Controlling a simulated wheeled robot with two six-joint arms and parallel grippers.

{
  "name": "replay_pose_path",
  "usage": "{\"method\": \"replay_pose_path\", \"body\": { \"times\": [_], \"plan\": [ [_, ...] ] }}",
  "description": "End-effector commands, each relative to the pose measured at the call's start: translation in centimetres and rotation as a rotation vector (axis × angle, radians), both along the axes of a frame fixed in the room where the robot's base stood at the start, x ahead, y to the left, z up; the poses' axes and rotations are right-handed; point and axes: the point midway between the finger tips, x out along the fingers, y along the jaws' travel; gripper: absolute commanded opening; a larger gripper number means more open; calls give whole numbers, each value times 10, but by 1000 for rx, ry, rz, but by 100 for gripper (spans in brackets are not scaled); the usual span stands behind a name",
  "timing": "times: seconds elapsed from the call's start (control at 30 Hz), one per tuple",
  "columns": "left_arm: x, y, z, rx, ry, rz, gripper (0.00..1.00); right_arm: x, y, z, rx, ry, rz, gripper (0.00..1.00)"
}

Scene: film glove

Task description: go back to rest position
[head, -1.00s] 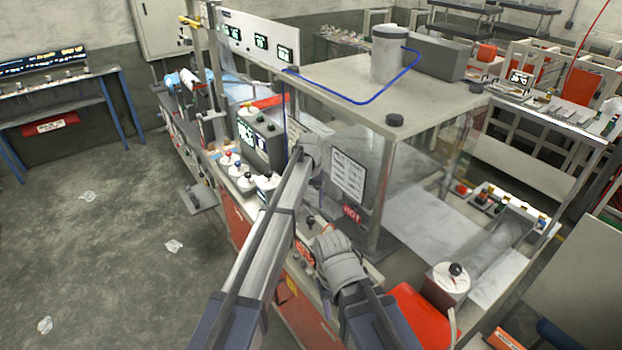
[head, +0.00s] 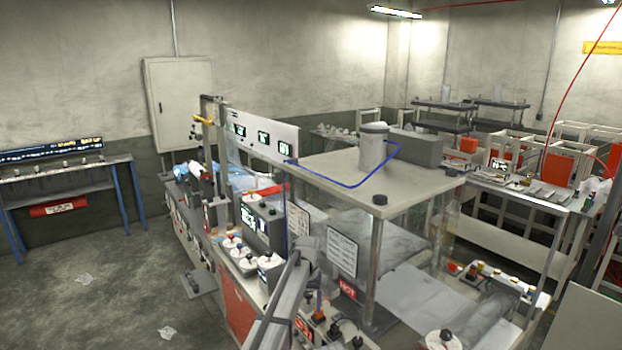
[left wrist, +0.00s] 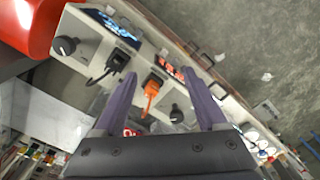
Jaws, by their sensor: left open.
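My left gripper (left wrist: 163,98) is open in the left wrist view, with two purple-grey fingers spread apart and nothing between them. Behind the fingers is a pale control panel with a black plug (left wrist: 108,66), an orange plug (left wrist: 151,92) and dark knobs. The fingers appear apart from the panel, though the exact gap is hard to tell. In the head view my grey left arm (head: 284,300) reaches up from the bottom edge in front of the machine; its fingertips are not clear there. My right gripper is not in view.
The machine's grey top (head: 415,188) and its clear enclosure stand just right of my arm. A HOT sign (head: 347,289) is on its front. A red rounded object (left wrist: 28,22) is at the wrist view's corner. Open floor (head: 110,300) lies to the left.

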Motion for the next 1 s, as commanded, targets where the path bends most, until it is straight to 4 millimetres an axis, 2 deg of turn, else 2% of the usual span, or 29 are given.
{"method": "replay_pose_path", "body": {
  "times": [0.03,0.33,0.53,0.67,0.9,1.0],
  "plan": [
    [-11,0,0,2,1,-3,74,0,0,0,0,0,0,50],
    [-58,1,0,13,6,-21,74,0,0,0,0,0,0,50],
    [-114,5,0,27,10,-41,74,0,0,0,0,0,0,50],
    [-164,10,0,39,16,-60,74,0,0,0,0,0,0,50],
    [-284,27,1,71,25,-105,74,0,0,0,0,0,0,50],
    [-328,36,1,82,29,-121,74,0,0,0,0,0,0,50]
  ]
}}
